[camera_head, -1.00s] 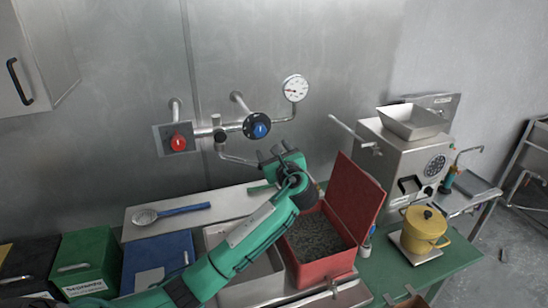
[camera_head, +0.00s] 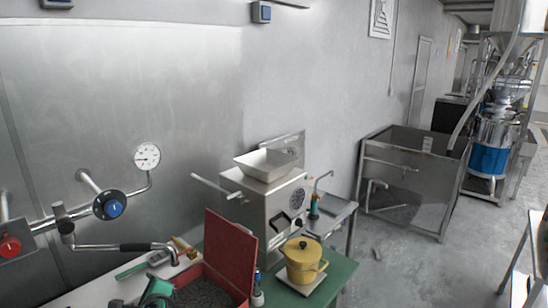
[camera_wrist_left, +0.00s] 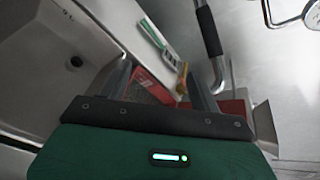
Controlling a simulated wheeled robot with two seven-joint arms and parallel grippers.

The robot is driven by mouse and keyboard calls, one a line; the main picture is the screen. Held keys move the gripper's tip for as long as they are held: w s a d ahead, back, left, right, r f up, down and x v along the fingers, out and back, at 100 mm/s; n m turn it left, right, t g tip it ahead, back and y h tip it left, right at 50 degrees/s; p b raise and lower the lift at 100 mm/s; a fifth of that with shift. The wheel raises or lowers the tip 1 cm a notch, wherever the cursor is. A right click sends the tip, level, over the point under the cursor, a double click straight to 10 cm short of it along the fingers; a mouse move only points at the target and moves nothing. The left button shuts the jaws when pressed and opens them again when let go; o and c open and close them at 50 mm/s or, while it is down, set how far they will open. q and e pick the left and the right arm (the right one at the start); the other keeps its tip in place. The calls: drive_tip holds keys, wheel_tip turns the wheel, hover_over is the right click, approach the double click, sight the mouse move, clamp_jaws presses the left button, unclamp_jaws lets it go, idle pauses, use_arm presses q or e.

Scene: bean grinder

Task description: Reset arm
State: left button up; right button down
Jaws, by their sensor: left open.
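My left gripper (camera_head: 157,291) shows only in part, as a green and black shape at the bottom edge of the head view, left of the red box. In the left wrist view its two grey fingers stand apart (camera_wrist_left: 160,84), with nothing held between them. The open red box (camera_head: 232,250) with dark contents is close to it, and part of the red box (camera_wrist_left: 150,86) shows behind the fingers. My right gripper is not in view.
Wall pipes with a blue knob (camera_head: 115,208) and a gauge (camera_head: 147,157) are at the left. A steel grinder (camera_head: 270,205) and a yellow pot (camera_head: 303,262) stand right of the box. A sink basin (camera_wrist_left: 70,55) is left of the fingers.

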use_arm(q)
drive_tip(key=s+d+f+n+g+h, duration=0.2)
drive_tip(key=s+d+f+n+h, duration=0.15)
drive_tip(key=s+f, duration=0.4)
drive_tip(key=s+d+f+n+g+h, duration=0.25)
drive_tip(key=s+f+n, duration=0.25)
drive_tip(key=s, duration=0.6)
drive_tip(key=s+d+f+n+g+h, duration=0.15)
drive_tip(key=s+n, duration=0.25)
drive_tip(key=s, duration=0.4)
drive_tip(key=s+d+n+h, duration=0.2)
drive_tip(key=s+d+n, duration=0.15)
drive_tip(key=s, duration=0.45)
wheel_tip(320, 180, down, 35)
drive_tip(key=g+b, duration=0.2)
drive_tip(key=b, duration=0.2)
drive_tip(key=s+a+f+g+b, duration=0.1)
drive_tip(key=s+a+f+b, duration=0.1)
drive_tip(key=s+f, duration=1.7)
wheel_tip(320, 180, down, 4)
drive_tip(key=shift+s+a+r+b, duration=0.3)
drive_tip(key=shift+s+a, duration=0.1)
drive_tip(key=shift+a, duration=0.3)
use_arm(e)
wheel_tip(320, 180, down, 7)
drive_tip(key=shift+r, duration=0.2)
